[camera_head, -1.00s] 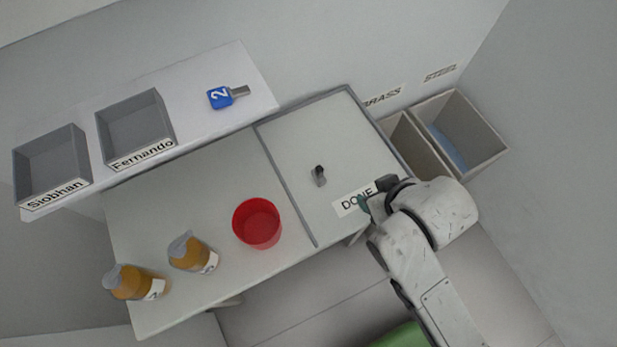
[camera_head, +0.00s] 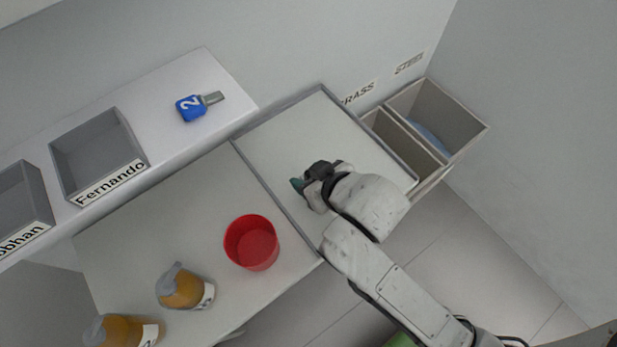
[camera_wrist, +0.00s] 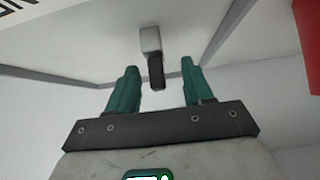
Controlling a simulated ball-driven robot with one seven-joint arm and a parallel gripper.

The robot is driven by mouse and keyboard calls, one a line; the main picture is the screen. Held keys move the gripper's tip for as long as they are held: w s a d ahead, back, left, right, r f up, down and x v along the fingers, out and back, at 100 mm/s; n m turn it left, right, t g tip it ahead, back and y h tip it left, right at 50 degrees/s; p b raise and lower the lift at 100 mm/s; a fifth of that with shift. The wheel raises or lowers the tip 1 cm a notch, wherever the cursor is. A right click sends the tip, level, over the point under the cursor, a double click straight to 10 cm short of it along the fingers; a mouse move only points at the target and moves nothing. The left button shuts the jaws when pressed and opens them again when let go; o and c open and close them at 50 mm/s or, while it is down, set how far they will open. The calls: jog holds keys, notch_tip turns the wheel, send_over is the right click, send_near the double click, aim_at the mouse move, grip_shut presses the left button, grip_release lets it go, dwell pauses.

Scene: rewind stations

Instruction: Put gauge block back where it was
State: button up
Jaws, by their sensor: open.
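A small block with a light grey end and a dark end, which looks like the gauge block (camera_wrist: 150,40), lies on the pale tray surface in the wrist view. My gripper (camera_wrist: 158,68) is open, with its two green fingers on either side of the block's dark end and gaps to both. In the head view my gripper (camera_head: 306,180) is over the grey-rimmed tray (camera_head: 365,135) and hides the block. The DONE label is also hidden there by my arm.
A red cup (camera_head: 251,243) and two amber bottles (camera_head: 184,289) stand on the table left of the tray. Open bins (camera_head: 437,118) stand at the right, below BRASS and STEEL labels.

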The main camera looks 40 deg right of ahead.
aim_at(305, 175)
jog(key=shift+x, duration=1.5)
jog(key=shift+d, duration=0.1)
grip_shut()
